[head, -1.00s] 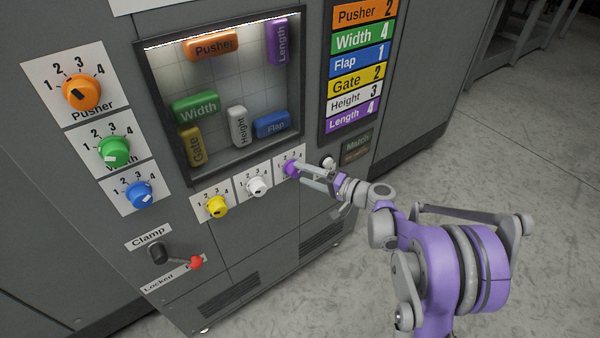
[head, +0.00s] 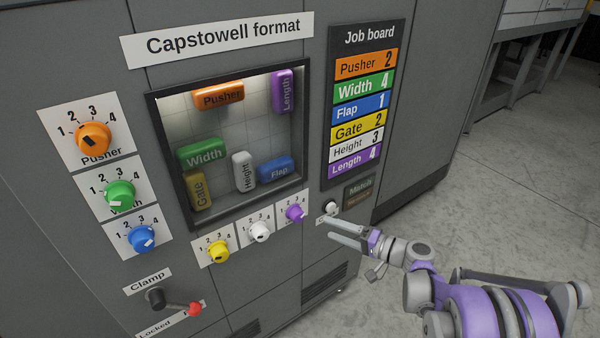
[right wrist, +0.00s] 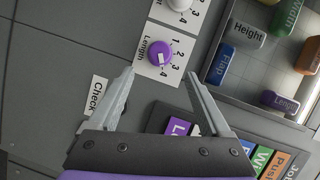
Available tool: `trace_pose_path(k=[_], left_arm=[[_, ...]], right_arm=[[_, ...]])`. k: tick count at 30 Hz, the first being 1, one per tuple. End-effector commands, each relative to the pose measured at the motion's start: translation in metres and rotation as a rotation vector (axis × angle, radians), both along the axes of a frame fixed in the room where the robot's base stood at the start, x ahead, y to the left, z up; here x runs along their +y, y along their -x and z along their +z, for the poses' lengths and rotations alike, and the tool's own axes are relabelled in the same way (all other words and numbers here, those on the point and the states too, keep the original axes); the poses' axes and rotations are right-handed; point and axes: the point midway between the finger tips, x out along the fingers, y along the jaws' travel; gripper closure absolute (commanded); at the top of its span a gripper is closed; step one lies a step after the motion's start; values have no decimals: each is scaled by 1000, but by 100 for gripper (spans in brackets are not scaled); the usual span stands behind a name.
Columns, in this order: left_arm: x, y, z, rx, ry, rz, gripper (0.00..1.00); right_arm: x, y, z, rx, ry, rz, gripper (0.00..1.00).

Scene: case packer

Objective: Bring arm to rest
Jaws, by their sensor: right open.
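My right gripper (head: 347,234) is open and empty in the head view, in front of the panel and right of the purple Length knob (head: 295,213). It is apart from the knob. In the right wrist view the open fingers (right wrist: 162,88) show with the purple knob (right wrist: 159,56) beyond them; its pointer appears toward the higher numbers, but I cannot read it surely. The purple arm comes in from the lower right. My left gripper is not in view.
The orange Pusher (head: 93,139), green Width (head: 119,195), blue Flap (head: 142,238), yellow Gate (head: 217,252) and white Height (head: 260,231) knobs sit on the cabinet. A red-tipped clamp lever (head: 194,308) is lower left. The job board (head: 366,38) is upper right. Open floor lies right.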

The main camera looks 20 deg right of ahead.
Motion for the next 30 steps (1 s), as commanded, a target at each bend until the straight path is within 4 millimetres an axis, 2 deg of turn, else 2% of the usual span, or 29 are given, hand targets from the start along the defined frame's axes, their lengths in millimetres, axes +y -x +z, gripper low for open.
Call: trace_pose_path(k=[4, 8, 12, 15, 18, 24, 27, 30], left_arm=[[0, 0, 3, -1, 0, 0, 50], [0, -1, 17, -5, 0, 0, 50], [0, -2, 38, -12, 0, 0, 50], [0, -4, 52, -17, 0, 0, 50], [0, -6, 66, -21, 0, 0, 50], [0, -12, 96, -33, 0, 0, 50], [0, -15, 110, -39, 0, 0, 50], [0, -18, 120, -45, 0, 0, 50]], right_arm=[[8, 3, 4, 16, 18, 9, 18], [38, 22, 16, 87, 108, 49, 18], [80, 64, 30, 205, 292, 109, 18], [99, 102, 36, 277, 441, 144, 18], [110, 141, 42, 332, 596, 171, 18], [107, 215, 54, 385, 921, 202, 18], [97, 243, 60, 384, 1068, 203, 18], [87, 262, 64, 372, 1186, 200, 18]])
